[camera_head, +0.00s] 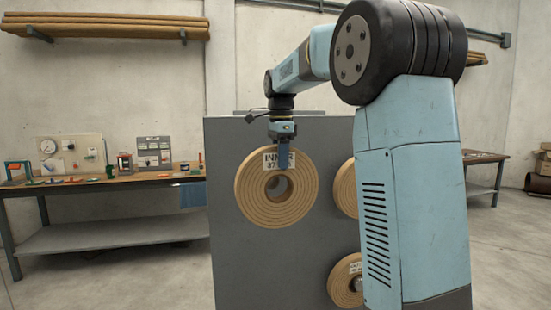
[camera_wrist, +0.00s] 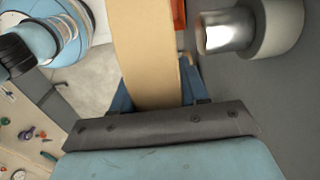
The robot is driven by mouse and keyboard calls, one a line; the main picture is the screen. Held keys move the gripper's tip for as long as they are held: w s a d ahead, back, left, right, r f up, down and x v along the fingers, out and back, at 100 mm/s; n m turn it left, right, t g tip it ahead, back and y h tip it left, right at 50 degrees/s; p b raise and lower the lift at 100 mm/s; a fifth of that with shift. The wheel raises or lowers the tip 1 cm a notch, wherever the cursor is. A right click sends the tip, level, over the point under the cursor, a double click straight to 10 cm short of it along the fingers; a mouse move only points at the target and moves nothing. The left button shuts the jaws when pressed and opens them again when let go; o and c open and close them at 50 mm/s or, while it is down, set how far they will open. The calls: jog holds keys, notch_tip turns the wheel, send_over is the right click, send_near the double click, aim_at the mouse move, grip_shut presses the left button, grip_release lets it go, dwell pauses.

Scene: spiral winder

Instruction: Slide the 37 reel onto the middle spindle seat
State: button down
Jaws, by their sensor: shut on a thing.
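The 37 reel (camera_head: 252,196) is a tan ring with a label reading "INNER 37" at its top. My gripper (camera_head: 283,170) is shut on its upper rim from above and holds it upright before the grey panel (camera_head: 235,270). In the wrist view the tan reel (camera_wrist: 145,50) shows edge-on between the blue fingers of my gripper (camera_wrist: 158,98). A shiny metal spindle (camera_wrist: 225,31) with a thick grey collar (camera_wrist: 273,28) stands to its right, apart from the reel's rim. I cannot tell which seat this is. In the head view the spindle behind the reel is mostly hidden.
Two more tan reels, one at mid-height (camera_head: 344,188) and one lower (camera_head: 341,284), are at the panel, partly hidden by my arm. A workbench (camera_head: 110,183) with tools stands left. Open floor lies left of the panel.

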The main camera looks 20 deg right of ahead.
jog(key=s+r, duration=0.1)
jog(key=s, duration=1)
dwell(0.6)
dwell(0.9)
